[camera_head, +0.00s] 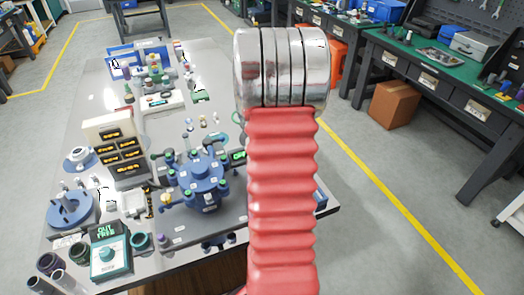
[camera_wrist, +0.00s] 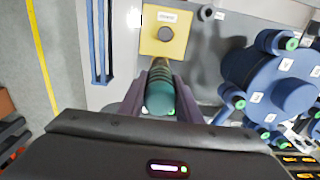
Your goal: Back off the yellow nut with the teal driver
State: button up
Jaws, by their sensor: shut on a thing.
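In the wrist view my gripper (camera_wrist: 160,76) is shut on the teal driver (camera_wrist: 160,98), a ribbed teal cylinder held between the two dark purple fingers. The driver points away from the camera, toward a yellow square block (camera_wrist: 178,47) with a dark round spot and a white label. Whether its tip touches the block cannot be told. A blue round fixture (camera_wrist: 268,84) with green-tipped posts stands to the right; it also shows in the head view (camera_head: 203,172). I cannot make out a yellow nut for certain. The head view does not show my gripper; my red arm sleeve covers the middle.
On the grey table (camera_head: 222,60) stand a beige box with dark displays (camera_head: 128,165), a teal control box (camera_head: 110,256) and a round blue stand (camera_head: 70,209). Blue rails (camera_wrist: 99,45) lie left of the yellow block. Open floor lies right of the table.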

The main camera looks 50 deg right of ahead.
jog(key=shift+r, duration=2.3)
